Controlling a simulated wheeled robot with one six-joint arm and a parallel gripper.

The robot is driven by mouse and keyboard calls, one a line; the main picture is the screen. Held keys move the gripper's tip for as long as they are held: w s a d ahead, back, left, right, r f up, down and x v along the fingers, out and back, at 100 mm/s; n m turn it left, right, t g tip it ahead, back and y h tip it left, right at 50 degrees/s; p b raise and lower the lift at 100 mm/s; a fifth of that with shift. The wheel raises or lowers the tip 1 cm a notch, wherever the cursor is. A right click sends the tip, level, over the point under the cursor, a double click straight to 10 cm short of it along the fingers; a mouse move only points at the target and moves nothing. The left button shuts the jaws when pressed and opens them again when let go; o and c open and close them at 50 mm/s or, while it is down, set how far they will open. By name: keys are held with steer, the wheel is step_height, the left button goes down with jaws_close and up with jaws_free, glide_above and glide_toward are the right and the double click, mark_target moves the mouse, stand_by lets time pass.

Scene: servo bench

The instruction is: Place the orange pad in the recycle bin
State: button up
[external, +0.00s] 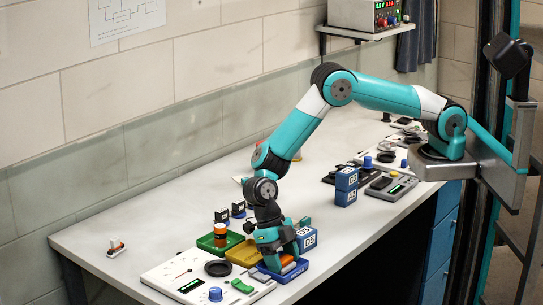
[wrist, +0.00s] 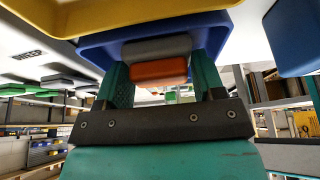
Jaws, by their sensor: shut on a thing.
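The orange pad (wrist: 158,71) is between the two teal fingers of my gripper (wrist: 162,80) in the wrist view. My gripper is shut on it. In the external view my gripper (external: 279,248) points down over the blue tray (external: 291,275) at the front of the bench, and the orange pad (external: 288,260) shows at its fingertips. A grey pad (wrist: 157,48) lies close beside the orange pad, in or at the blue tray (wrist: 92,46). I cannot tell whether the orange pad touches the tray floor. No tray can be read as the recycle bin.
A yellow tray (external: 243,256) and a green tray (external: 208,244) with an orange-and-dark cylinder (external: 220,233) stand left of the blue tray. A panel with a blue knob (external: 215,294) lies in front.

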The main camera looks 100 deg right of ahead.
steer(key=shift+f, duration=0.1)
steer(key=o, duration=0.6)
